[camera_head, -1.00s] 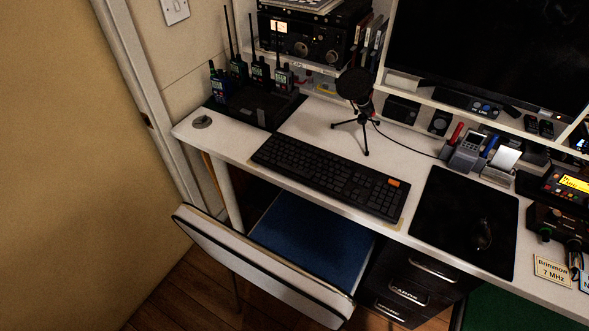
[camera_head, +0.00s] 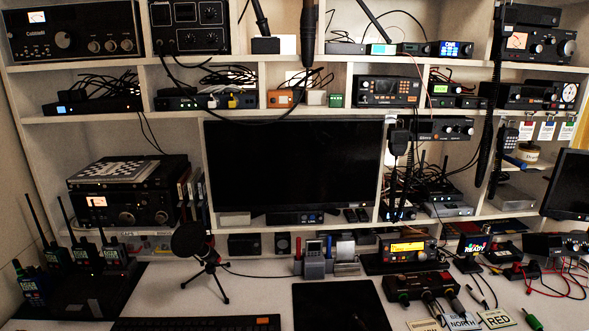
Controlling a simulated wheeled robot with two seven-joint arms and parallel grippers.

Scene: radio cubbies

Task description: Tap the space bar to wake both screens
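The black keyboard (camera_head: 197,323) shows only as a strip along the bottom edge of the head view; most of it, its space bar included, is cut off. A large dark screen (camera_head: 295,165) stands in the middle cubby and shows no picture. A second dark screen (camera_head: 568,184) stands at the right edge, partly cut off, and its visible part is also dark. Neither of my grippers is in view.
A microphone on a tripod (camera_head: 205,255) stands behind the keyboard. A black mat (camera_head: 340,305) lies to its right. Handheld radios (camera_head: 72,262) stand in a dock at left. Labelled cards (camera_head: 462,322), cables and a yellow-lit radio (camera_head: 407,247) crowd the right.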

